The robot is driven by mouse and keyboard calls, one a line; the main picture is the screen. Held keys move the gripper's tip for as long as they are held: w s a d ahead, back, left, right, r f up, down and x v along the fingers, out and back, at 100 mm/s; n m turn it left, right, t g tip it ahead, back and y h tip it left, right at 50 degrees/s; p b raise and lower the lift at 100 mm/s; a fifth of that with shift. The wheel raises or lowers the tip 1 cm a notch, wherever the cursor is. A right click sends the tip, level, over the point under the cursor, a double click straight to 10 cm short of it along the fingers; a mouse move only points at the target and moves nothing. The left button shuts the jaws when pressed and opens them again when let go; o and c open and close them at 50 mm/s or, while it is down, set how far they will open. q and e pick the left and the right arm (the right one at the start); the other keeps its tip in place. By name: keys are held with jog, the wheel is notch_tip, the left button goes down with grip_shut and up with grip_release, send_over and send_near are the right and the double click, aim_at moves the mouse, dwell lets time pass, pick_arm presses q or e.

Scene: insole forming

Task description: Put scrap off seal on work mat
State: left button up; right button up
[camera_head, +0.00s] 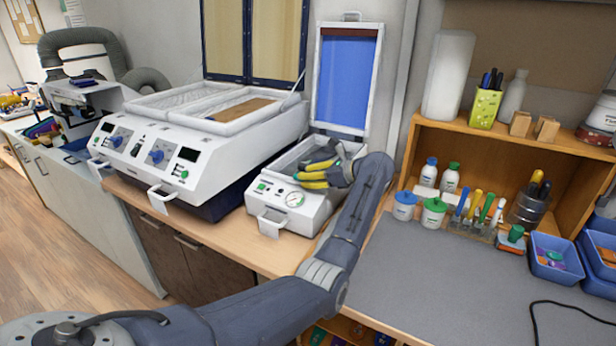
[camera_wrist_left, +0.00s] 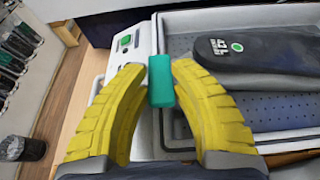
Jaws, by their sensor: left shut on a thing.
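A small teal scrap (camera_wrist_left: 160,81) sits between the yellow fingertips of my left gripper (camera_wrist_left: 159,80) in the left wrist view. The gripper is shut on it, over the front rim of the small white press (camera_wrist_left: 153,38). In the head view my left gripper (camera_head: 301,181) is at the open press (camera_head: 268,196), whose blue-lined lid (camera_head: 345,80) stands up; the scrap cannot be made out there. The rim seal is partly hidden by the fingers. The grey work mat (camera_head: 430,285) lies to the right, with its middle bare. My right gripper is not in view.
A dark insole (camera_wrist_left: 255,50) marked 42 L lies in the press. A larger white machine (camera_head: 200,135) stands left of it. A wooden shelf (camera_head: 560,140), several bottles and blue bins (camera_head: 555,258) line the mat's back and right. A black cable (camera_head: 560,303) lies at the mat's right.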

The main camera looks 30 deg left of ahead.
pick_arm(q)
jog(key=o, duration=0.7)
jog(key=shift+c, duration=0.2)
jog(key=s+v, duration=0.1)
jog(key=v, duration=1.5)
jog(key=shift+w+d+r, duration=0.2)
jog(key=shift+w, duration=0.1)
jog(key=o, duration=0.4)
jog(key=shift+d+r, duration=0.2)
jog(key=shift+d, duration=0.15)
jog(key=o, duration=0.5)
